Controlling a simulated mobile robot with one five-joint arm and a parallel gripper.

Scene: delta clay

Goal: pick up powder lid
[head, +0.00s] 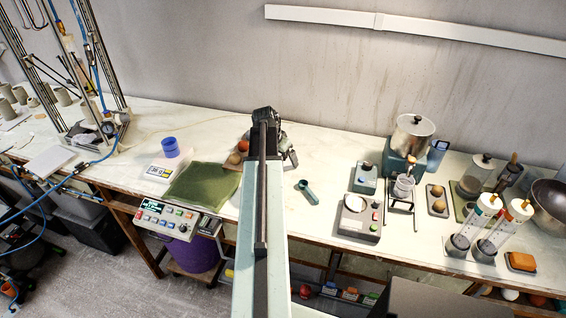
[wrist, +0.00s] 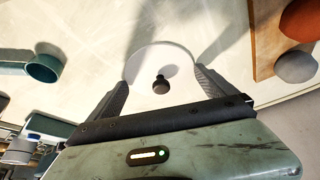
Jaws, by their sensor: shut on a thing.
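The powder lid (wrist: 160,56) shows in the wrist view as a pale, clear-looking round disc with a small dark knob at its middle. My gripper (wrist: 161,80) is shut on it, with one finger against each side of its rim. I cannot tell whether the lid touches the table or is just above it. In the head view my gripper (head: 275,145) is at the far end of my arm, over the back of the table. The lid is hidden there behind my arm.
A wooden board (wrist: 266,40) with balls lies close to the right of the lid, and a teal scoop (wrist: 42,68) lies to the left.

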